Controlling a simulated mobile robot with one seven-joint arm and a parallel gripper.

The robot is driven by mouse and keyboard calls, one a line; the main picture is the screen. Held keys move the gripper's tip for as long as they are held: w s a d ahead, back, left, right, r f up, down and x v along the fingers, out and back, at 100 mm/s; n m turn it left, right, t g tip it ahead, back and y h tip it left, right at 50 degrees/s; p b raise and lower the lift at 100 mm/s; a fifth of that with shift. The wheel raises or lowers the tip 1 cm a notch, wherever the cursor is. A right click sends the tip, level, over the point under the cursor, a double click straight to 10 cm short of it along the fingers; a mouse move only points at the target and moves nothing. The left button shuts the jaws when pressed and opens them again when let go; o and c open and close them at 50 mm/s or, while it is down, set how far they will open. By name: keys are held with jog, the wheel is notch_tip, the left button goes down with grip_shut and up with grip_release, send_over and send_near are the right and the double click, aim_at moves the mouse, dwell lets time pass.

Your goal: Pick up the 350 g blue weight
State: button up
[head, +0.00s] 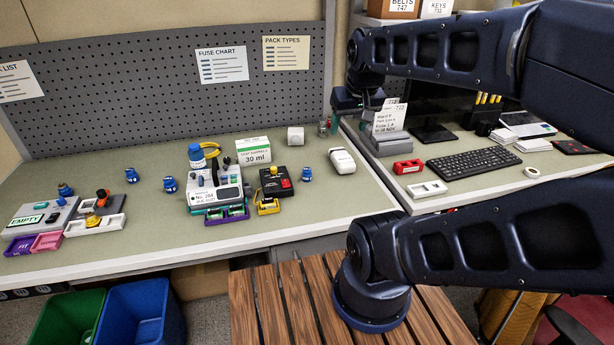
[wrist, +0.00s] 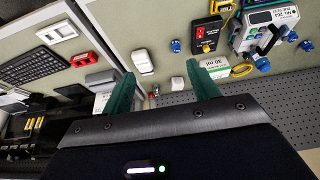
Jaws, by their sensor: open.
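Several small blue weights stand on the left bench. In the head view, one blue weight (head: 306,174) is right of the black box with the red switch. Two more (head: 170,184) (head: 131,175) stand left of the pump, and another (head: 65,189) sits on the grey device by the EMPTY sign. Their labels are too small to read, so I cannot tell which is 350 g. In the wrist view, one weight (wrist: 176,45) lies beyond the fingertips, with two others (wrist: 306,45) (wrist: 291,36) near the right edge. My gripper (wrist: 160,78) is open and empty, above the back of the bench.
The pump (head: 213,185) and black switch box (head: 276,182) stand mid-bench. A 30 ml box (head: 253,151) and a white rounded case (head: 342,160) are near the weight. The pegboard (head: 180,90) rises behind. The bench front is mostly clear.

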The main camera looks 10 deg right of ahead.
jog(key=w, duration=0.1)
jog(key=n+g, duration=0.5)
jog(key=n, duration=1.5)
send_over(307, 169)
notch_tip(307, 169, down, 19)
jog(key=shift+w+a+f, duration=0.15)
jog(key=shift+w+f, duration=0.15)
jog(key=shift+f, duration=0.15)
notch_tip(307, 169, down, 5)
jog(key=shift+r, duration=0.15)
jog(key=shift+s+f, duration=0.2)
jog(key=shift+f, duration=1.15)
jog(key=shift+s+f, duration=0.2)
jog(key=shift+f, duration=1.15)
jog(key=shift+c, duration=0.2)
grip_shut()
